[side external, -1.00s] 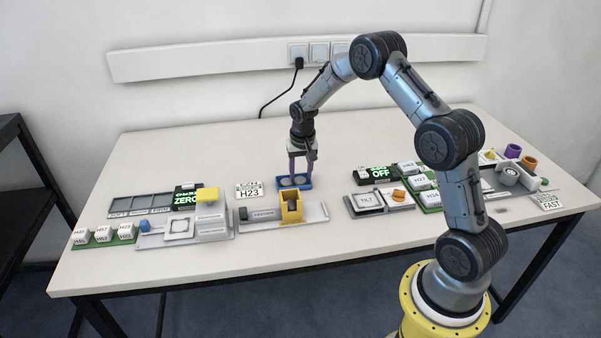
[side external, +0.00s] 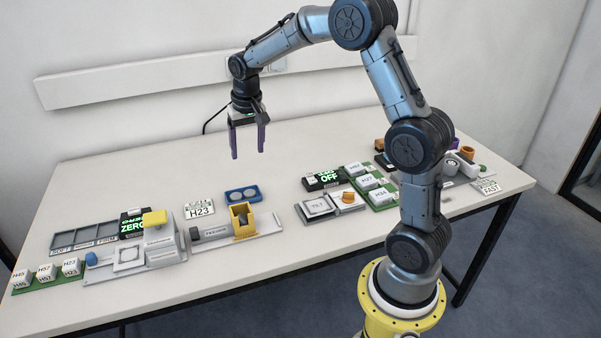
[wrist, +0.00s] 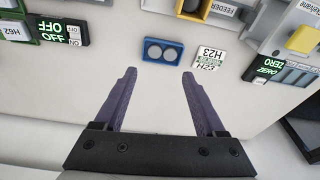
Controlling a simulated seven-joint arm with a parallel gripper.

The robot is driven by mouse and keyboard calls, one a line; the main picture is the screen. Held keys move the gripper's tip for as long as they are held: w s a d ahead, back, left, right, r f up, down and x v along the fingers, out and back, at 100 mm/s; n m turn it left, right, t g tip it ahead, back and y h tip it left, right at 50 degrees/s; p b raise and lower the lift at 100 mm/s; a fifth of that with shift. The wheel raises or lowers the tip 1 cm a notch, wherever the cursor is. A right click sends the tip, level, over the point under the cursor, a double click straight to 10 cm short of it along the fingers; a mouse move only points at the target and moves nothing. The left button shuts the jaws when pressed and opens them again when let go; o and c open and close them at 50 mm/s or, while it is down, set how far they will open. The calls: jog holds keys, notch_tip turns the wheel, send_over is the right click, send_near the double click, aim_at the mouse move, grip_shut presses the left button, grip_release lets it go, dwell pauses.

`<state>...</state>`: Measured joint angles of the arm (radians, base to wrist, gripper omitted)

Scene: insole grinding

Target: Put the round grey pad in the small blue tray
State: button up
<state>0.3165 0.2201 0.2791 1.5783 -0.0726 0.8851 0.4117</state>
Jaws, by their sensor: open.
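The small blue tray (side external: 243,201) lies flat on the table behind the yellow-fronted fixture. Two round grey discs sit side by side in it, a left one (side external: 235,195) and a right one (side external: 250,192). In the wrist view the tray (wrist: 163,64) also shows both discs, beyond my fingertips. I cannot tell whether each disc is a loose pad or part of the tray. My gripper (side external: 248,153) is open and empty, pointing down, well above the table and apart from the tray. Its purple fingers also show spread in the wrist view (wrist: 159,73).
An H23 card (side external: 200,209) lies left of the tray. A yellow hopper fixture (side external: 243,220) stands just in front. A green OFF display (side external: 325,180) and a TILT block (side external: 318,207) are to the right. The table behind the tray is clear.

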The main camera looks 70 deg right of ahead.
jog(key=s+a+r+n+t, duration=0.1)
jog(key=s+a+r+n, duration=0.1)
jog(key=s+a+r, duration=0.4)
jog(key=s+a+n+t, duration=0.1)
jog(key=s+a+n, duration=0.2)
jog(key=s, duration=0.7)
jog(key=s+a+r+n+t+y, duration=0.1)
jog(key=s+a+n, duration=0.1)
jog(key=s+a, duration=0.4)
jog(key=s, duration=0.5)
jog(key=shift+a+r+n+t, duration=0.25)
jog(key=shift+n+t, duration=0.15)
